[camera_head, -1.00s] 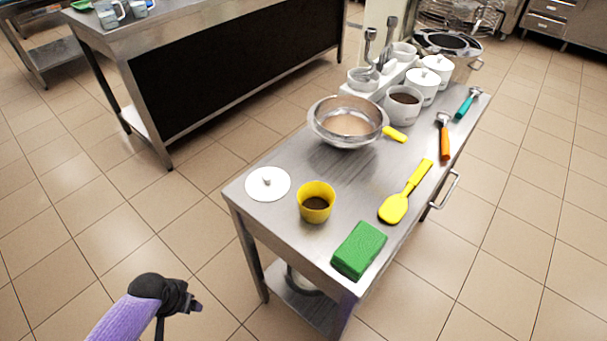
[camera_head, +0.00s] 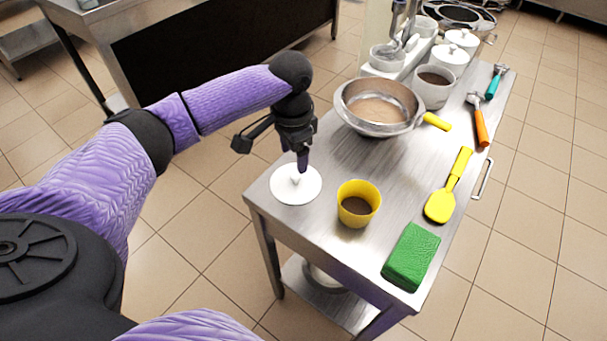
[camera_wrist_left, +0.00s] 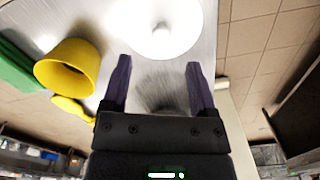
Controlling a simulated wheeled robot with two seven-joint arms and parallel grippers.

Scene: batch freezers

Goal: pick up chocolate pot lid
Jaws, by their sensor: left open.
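The chocolate pot lid is a white round disc (camera_head: 296,186) with a small knob, lying flat at the near left corner of the steel table (camera_head: 330,262). In the left wrist view the lid (camera_wrist_left: 160,22) is at the top centre, its knob just beyond the fingertips. My left gripper (camera_head: 302,165) is above the lid, pointing down, with a finger close to the knob in the head view. In the left wrist view its two fingers (camera_wrist_left: 158,68) are apart with nothing between them. My right gripper is not in view.
A yellow cup (camera_head: 357,203) stands just right of the lid. A green sponge (camera_head: 411,257), a yellow spatula (camera_head: 447,190) and a metal bowl (camera_head: 378,105) are also on the table. White lidded pots (camera_head: 450,58) stand at the back.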

